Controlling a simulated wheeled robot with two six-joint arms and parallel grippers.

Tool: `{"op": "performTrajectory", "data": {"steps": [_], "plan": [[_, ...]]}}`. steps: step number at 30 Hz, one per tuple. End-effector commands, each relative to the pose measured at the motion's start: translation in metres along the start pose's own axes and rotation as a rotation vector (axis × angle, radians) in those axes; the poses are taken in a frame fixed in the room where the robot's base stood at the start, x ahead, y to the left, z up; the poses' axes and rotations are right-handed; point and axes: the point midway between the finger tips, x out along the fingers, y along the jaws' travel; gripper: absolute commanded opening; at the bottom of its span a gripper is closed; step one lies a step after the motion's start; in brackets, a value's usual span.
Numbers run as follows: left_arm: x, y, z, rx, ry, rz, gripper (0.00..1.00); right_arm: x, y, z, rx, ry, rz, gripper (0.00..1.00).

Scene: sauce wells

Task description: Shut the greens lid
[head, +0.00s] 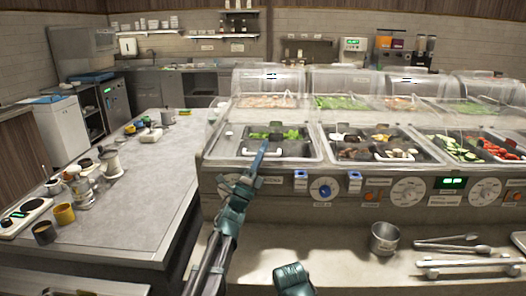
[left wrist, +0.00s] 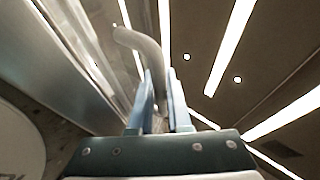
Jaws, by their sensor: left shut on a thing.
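The greens (head: 290,134) lie at the back of the front-left well of the counter. A clear greens lid (head: 230,140) with a pale bar handle (head: 278,152) is over that well; I cannot tell how far down it sits. My left gripper (head: 262,148) reaches up from below to the front of this well and is shut on the handle. In the left wrist view the fingers (left wrist: 160,88) close around the grey curved handle (left wrist: 140,42), with a clear panel to the left.
To the right are wells of mixed food (head: 380,150), cucumber (head: 452,148) and tomatoes (head: 500,148). Knobs line the counter front. A metal pot (head: 384,239) and tongs (head: 447,246) lie on the lower shelf. A grey side table (head: 140,185) with cups is at left.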

Motion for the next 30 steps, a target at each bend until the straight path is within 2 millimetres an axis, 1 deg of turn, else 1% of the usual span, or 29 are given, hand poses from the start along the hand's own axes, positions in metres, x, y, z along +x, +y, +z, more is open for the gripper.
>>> {"op": "performTrajectory", "data": {"steps": [1,2,15,16,18,21,30], "plan": [[-0.0052,-0.0041,-0.0029,-0.001,0.003,-0.012,0.0,0.0033,-0.0003,-0.0001,0.0,0.0,0.0,0.55],[-0.0056,-0.0039,-0.003,-0.001,0.003,-0.012,0.0,0.0037,-0.0004,-0.0002,0.0,0.0,0.0,0.55],[-0.0058,-0.0039,-0.0029,-0.001,0.002,-0.012,0.0,0.0039,-0.0004,-0.0002,0.0,0.0,0.0,0.55],[-0.0058,-0.0039,-0.0029,-0.001,0.002,-0.012,0.18,0.0039,-0.0004,-0.0002,0.0,0.0,0.0,0.55],[-0.0057,-0.0036,-0.0028,-0.001,0.002,-0.011,0.3,0.0039,-0.0004,-0.0002,0.0,0.0,0.0,0.55],[-0.0052,-0.0026,-0.0025,-0.001,0.002,-0.01,0.46,0.0039,-0.0004,-0.0002,0.0,0.0,0.0,0.55],[-0.0019,-0.0017,-0.0009,0.0,0.001,-0.007,0.46,0.0014,-0.0001,0.0,0.0,0.0,0.0,0.55]]}}
